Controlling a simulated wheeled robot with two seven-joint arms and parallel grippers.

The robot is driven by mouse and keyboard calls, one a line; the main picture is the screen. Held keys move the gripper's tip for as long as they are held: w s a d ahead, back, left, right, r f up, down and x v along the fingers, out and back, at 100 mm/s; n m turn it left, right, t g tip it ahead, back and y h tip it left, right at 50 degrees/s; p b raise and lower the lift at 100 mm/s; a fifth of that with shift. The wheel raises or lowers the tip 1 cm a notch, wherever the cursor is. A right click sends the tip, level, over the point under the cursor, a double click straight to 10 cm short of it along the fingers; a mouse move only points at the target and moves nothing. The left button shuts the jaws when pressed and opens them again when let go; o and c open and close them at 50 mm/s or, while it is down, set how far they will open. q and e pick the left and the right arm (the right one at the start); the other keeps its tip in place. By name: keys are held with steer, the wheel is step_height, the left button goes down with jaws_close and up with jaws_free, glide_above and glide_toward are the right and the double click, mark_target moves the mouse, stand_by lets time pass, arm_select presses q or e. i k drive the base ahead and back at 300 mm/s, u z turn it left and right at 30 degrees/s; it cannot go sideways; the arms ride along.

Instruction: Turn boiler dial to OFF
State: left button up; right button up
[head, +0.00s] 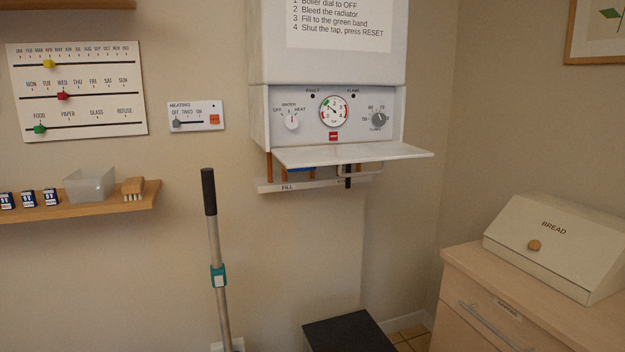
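The white boiler (330,68) hangs on the wall at the upper middle, with a printed list of steps on its front. Its control panel (261,105) has a white dial (292,121) at the left, marked OFF, WATER and HEAT. The dial's pointer looks roughly upright, but its exact setting is too small to tell. A round pressure gauge (334,112) is in the middle and a grey knob (378,119) at the right. Neither of my grippers is in view.
An open flap (352,154) juts out below the panel, above pipes and a FILL label. A black-handled pole (213,245) stands in front of the wall. A dark box-like top (348,335) is below. A drawer cabinet with a bread box (548,250) stands right; a shelf (95,207) is left.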

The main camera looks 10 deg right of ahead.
mark_target(290, 122)
steer(key=u, duration=0.3)
steer(key=k, duration=0.25)
steer(key=z, duration=1.05)
steer(key=i, duration=1.35)
steer(key=u, duration=0.65)
